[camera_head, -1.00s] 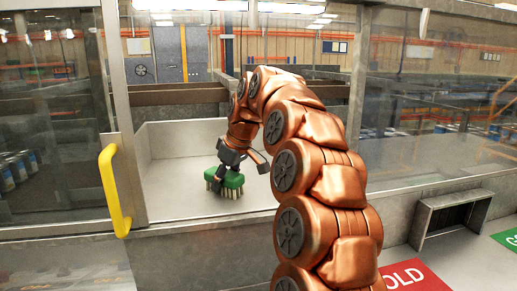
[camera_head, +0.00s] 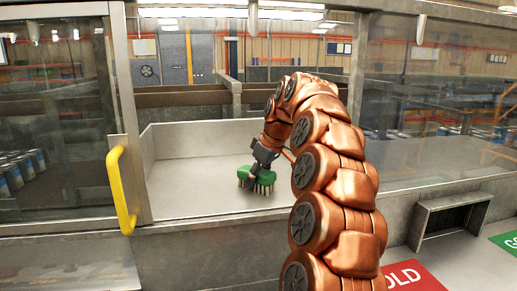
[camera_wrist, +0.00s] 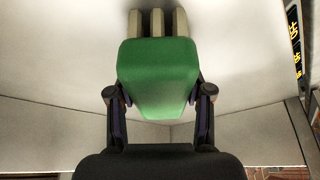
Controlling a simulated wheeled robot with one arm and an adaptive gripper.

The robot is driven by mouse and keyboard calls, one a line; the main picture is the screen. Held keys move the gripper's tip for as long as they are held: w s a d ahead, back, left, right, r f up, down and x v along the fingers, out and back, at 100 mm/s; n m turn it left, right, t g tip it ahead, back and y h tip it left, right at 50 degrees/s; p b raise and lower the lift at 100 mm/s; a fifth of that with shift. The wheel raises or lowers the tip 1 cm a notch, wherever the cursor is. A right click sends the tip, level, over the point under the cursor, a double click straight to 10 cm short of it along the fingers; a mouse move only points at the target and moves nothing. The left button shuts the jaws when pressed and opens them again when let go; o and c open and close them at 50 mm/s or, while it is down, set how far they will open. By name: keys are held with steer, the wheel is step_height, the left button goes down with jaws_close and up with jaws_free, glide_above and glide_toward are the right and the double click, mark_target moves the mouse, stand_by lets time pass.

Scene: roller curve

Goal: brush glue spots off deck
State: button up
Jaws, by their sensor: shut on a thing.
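My gripper (camera_head: 262,168) is shut on a green brush (camera_head: 264,178) with pale bristle tufts, inside the bay beyond the open window. In the wrist view the green brush block (camera_wrist: 158,75) sits between my two dark fingers, with its bristle tufts at the top of the picture. The bristles are at or just above the pale deck (camera_head: 200,198); I cannot tell whether they touch. No glue spots can be made out on the visible deck. My arm hides the deck's right part.
A glass panel with a yellow handle (camera_head: 121,190) stands to the left of the opening. Glass also closes the right side. A grey sill (camera_head: 190,232) runs along the front. A red sign reading "OLD" (camera_head: 412,276) and a dark slot box (camera_head: 447,215) lie at the lower right.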

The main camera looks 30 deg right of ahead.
step_height(320, 180, up, 4)
steer(key=shift+a+f+p, duration=0.1)
steer(key=shift+p, duration=0.65)
steer(key=shift+r+p, duration=1.5)
steer(key=shift+r, duration=0.85)
